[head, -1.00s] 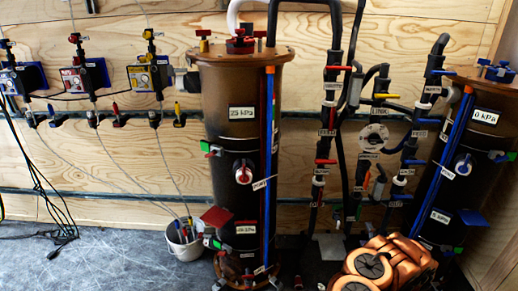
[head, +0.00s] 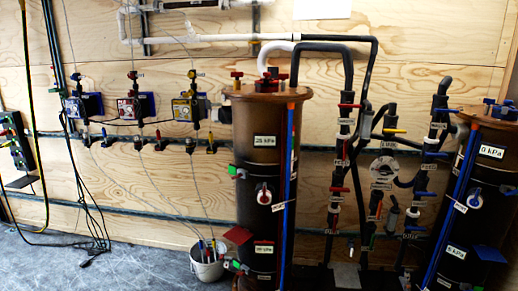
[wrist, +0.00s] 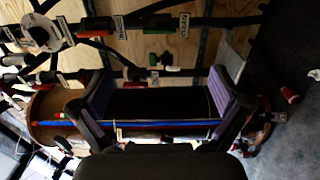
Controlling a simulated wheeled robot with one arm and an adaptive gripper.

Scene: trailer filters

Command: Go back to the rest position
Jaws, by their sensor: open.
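My gripper (wrist: 160,100) shows only in the wrist view. Its two purple-padded fingers stand wide apart, open, with nothing held between them. Behind the fingers, a dark filter tank with a brown flange and a blue strip (wrist: 170,124) lies sideways in the picture. How far the gripper is from the tank is hard to tell. In the head view no part of my arm or gripper shows.
A tall brown tank (head: 262,140) stands at centre right, a second tank (head: 480,180) at the right edge. Valved black pipes run between them. Three dosing pumps (head: 130,106) hang on the plywood wall. A bucket (head: 207,266) stands on the floor. Floor at lower left is mostly clear.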

